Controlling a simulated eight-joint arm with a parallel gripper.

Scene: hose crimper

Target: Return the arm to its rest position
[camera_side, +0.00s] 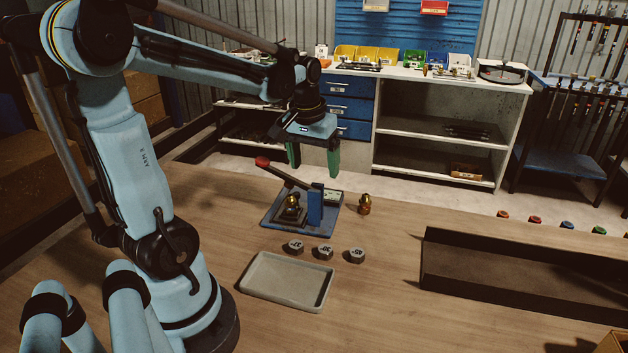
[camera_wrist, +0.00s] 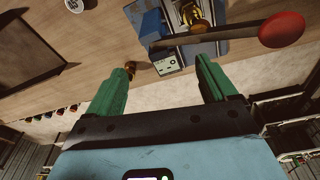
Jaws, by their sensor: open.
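My gripper (camera_side: 314,162) hangs above the hose crimper, its two green fingers apart and nothing between them. It also shows empty in the wrist view (camera_wrist: 163,66). The crimper has a blue post (camera_side: 316,204) on a blue base plate and a lever with a red knob (camera_side: 262,162), tilted up to the left. The red knob also shows in the wrist view (camera_wrist: 281,29). A brass fitting (camera_side: 293,202) sits in the crimper's dark block. Another brass fitting (camera_side: 364,204) stands on the table to the right of the crimper.
Three numbered hexagonal pieces (camera_side: 325,251) lie in front of the crimper. A shallow grey tray (camera_side: 258,287) is nearer, beside my base. A long dark open trough (camera_side: 434,265) lies to the right. A shelf unit (camera_side: 377,140) with bins stands behind the table.

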